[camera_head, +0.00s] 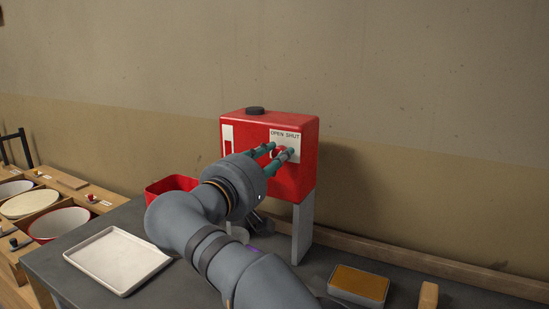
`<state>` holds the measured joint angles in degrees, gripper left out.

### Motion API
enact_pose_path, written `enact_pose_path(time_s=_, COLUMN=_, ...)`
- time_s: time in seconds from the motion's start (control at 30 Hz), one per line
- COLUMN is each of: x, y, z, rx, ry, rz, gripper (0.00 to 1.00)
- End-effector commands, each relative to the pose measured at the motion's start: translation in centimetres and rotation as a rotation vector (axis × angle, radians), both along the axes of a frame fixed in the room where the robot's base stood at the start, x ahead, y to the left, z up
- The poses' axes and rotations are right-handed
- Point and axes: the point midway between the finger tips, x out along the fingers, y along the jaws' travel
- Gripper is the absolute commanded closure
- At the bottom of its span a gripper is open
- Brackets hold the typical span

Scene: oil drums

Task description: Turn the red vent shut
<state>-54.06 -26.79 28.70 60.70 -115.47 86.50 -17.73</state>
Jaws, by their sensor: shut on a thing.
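A red box-shaped canister (267,130) with a black cap on top stands raised on grey legs at the back of the table. A white plate (284,136) on its front reads "OPEN SHUT". The red vent (281,151) sits on that plate and shows only in small part. My gripper (280,151) reaches up to the plate, and its greenish fingers are shut on the vent. The fingers and gripper body hide most of the vent, so I cannot tell which way it is turned.
A white tray (118,259) lies at the front left of the dark table. A red bin (166,187) stands behind my arm. An orange-topped pad (359,284) and a wooden block (428,296) lie at the right. Bowls (60,223) sit in a wooden rack at far left.

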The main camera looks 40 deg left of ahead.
Motion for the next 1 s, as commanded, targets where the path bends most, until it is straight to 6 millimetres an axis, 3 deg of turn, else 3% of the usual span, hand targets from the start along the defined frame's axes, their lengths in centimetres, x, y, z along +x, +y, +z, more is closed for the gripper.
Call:
enact_pose_path(time_s=0.03, x=0.3, y=-0.5, z=-0.7, rx=0.003, ry=0.017, rz=-0.016, gripper=1.0)
enact_pose_path(time_s=0.07, x=0.3, y=-0.5, z=-0.7, rx=0.003, ry=0.017, rz=-0.017, gripper=0.72)
enact_pose_path(time_s=0.33, x=0.3, y=-0.4, z=-0.5, rx=0.004, ry=0.014, rz=-0.013, gripper=0.56)
enact_pose_path(time_s=0.7, x=-0.5, y=-0.2, z=-0.3, rx=0.004, ry=0.009, rz=-0.006, gripper=0.56)
enact_pose_path(time_s=0.87, x=-2.9, y=-0.5, z=-0.2, rx=0.004, ry=0.009, rz=-0.004, gripper=0.56)
enact_pose_path(time_s=1.0, x=-6.0, y=-0.9, z=-0.2, rx=0.004, ry=0.01, rz=-0.004, gripper=0.56)
